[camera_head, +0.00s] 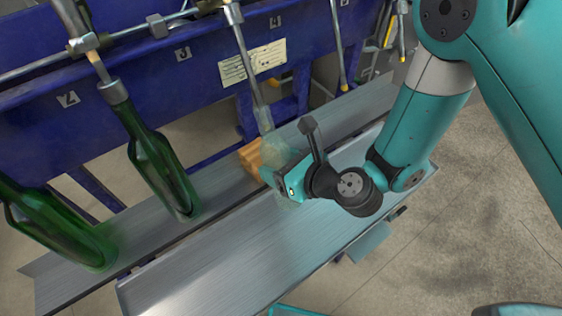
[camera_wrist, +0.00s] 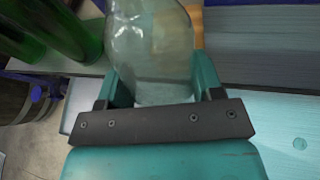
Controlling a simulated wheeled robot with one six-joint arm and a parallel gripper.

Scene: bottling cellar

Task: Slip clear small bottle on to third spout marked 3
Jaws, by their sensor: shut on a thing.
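My gripper (camera_wrist: 158,92) is shut on the clear small bottle (camera_wrist: 150,40), with one finger on each side of its body. In the head view the clear bottle (camera_head: 277,152) stands nearly upright above the metal shelf, partly hidden by my gripper (camera_head: 280,178). A steel spout (camera_head: 246,60) comes down to the bottle's mouth; I cannot tell how far the tube is inside the neck. This spout hangs between the marks 3 (camera_head: 183,53) and 4 (camera_head: 276,20) in this slanted view. The bottle's base is hidden in the head view.
Green bottles stand at left, one (camera_head: 160,165) under a spout and another (camera_head: 60,230) farther left. A wooden block (camera_head: 250,157) lies behind the clear bottle. More spouts (camera_head: 338,45) hang free at right. The metal shelf (camera_head: 215,255) in front is bare.

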